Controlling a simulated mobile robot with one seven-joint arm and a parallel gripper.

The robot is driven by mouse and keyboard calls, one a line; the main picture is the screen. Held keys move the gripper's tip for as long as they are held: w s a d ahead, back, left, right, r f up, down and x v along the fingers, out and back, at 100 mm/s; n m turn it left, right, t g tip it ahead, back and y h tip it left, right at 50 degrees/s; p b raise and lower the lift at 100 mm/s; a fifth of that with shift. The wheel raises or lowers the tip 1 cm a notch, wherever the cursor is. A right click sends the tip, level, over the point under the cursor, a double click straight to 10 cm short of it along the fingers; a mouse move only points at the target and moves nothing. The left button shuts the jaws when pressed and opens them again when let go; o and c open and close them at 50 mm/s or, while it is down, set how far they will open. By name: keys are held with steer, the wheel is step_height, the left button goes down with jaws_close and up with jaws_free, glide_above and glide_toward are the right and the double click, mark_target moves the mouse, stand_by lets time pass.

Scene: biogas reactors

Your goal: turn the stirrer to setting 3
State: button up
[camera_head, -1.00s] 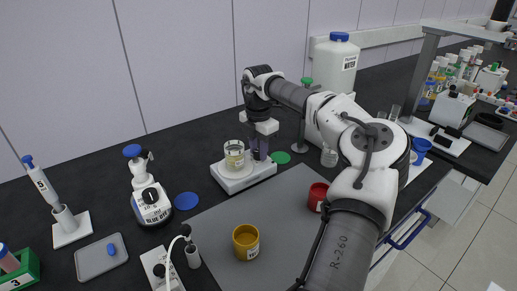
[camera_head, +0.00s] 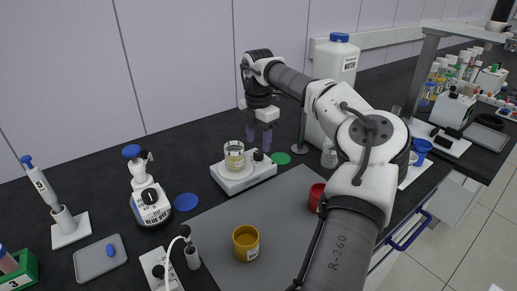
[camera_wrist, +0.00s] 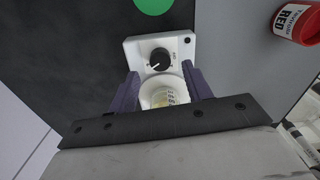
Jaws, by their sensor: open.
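The stirrer (camera_head: 246,178) is a white unit with a dark round knob (camera_head: 258,156) at its right end. A glass beaker (camera_head: 234,155) with yellowish contents stands on its plate. In the wrist view the black knob (camera_wrist: 159,59) bears a white pointer line angled toward the lower left; the scale marks are too small to read. My gripper (camera_head: 259,138) is open and empty above the knob, apart from it. In the wrist view its two purple fingers (camera_wrist: 161,82) stand left and right of the beaker (camera_wrist: 164,97), with the knob just beyond their tips.
A red jar (camera_head: 317,196) and a yellow jar (camera_head: 246,242) stand on the grey mat (camera_head: 280,225). A large water bottle (camera_head: 337,60) stands behind right. A blue-capped bottle (camera_head: 149,200) is at left.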

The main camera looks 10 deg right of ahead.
mark_target(258, 153)
step_height(258, 153, up, 10)
stand_by(0.3)
